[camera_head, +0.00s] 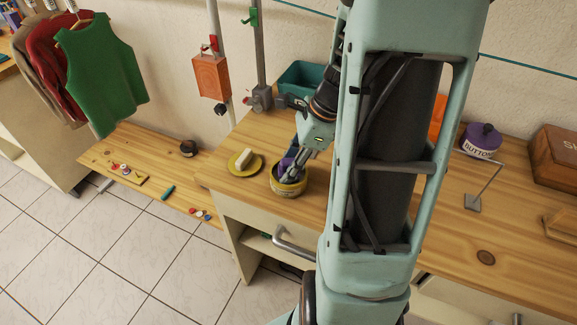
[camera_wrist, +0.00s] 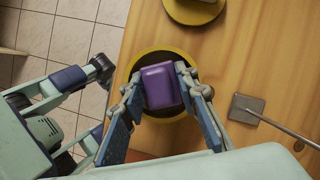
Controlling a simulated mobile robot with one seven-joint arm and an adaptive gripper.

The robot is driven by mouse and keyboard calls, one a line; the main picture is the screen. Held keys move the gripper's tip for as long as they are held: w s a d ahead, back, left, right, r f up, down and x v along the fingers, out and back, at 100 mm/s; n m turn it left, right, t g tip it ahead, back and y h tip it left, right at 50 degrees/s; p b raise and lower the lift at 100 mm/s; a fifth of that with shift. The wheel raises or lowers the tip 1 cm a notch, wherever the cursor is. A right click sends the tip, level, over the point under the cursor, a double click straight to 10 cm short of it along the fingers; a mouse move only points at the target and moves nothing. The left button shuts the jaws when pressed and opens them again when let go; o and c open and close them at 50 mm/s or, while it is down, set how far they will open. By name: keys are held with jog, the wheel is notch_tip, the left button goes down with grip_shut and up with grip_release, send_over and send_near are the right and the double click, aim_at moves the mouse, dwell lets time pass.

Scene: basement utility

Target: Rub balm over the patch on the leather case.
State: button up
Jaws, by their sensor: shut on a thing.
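My gripper (camera_head: 290,172) is shut on a purple block (camera_wrist: 161,87), one finger on each side of it. The block is over the mouth of a round yellow tin (camera_head: 288,190) with a dark inside, which also shows in the wrist view (camera_wrist: 163,118). I cannot tell whether the block touches what is in the tin. The tin stands near the front edge of the wooden worktop (camera_head: 240,188). No leather case with a patch can be made out; my arm hides the middle of the worktop.
A yellow dish (camera_head: 236,168) with a pale block (camera_head: 243,158) stands left of the tin. A thin rod on a metal base (camera_head: 473,202), a purple buttons jar (camera_head: 481,142) and a brown box (camera_head: 556,155) stand to the right. A teal bin (camera_head: 302,78) is behind.

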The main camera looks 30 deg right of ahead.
aim_at(288, 160)
jog(key=shift+r+p, duration=3.15)
jog(key=shift+r, duration=0.35)
jog(key=w+a+f+n+g+h, duration=0.1)
jog(key=w+a+n+g, duration=0.1)
jog(key=n, duration=0.5)
jog(key=w+a+f+n+g+h, duration=0.1)
jog(key=w+a+n+g, duration=0.1)
jog(key=a+n, duration=0.3)
jog(key=w+a+f+n+g+h+p, duration=0.1)
jog(key=w+a+n+g+h, duration=0.1)
jog(key=n, duration=0.8)
jog(key=shift+w+a+f+n, duration=0.2)
jog(key=shift+w+a, duration=0.05)
jog(key=shift+a, duration=0.25)
jog(key=shift+w+a+f+n, duration=0.15)
jog(key=shift+w+a+n, duration=0.1)
jog(key=shift+a, duration=0.2)
jog(key=shift+s, duration=0.1)
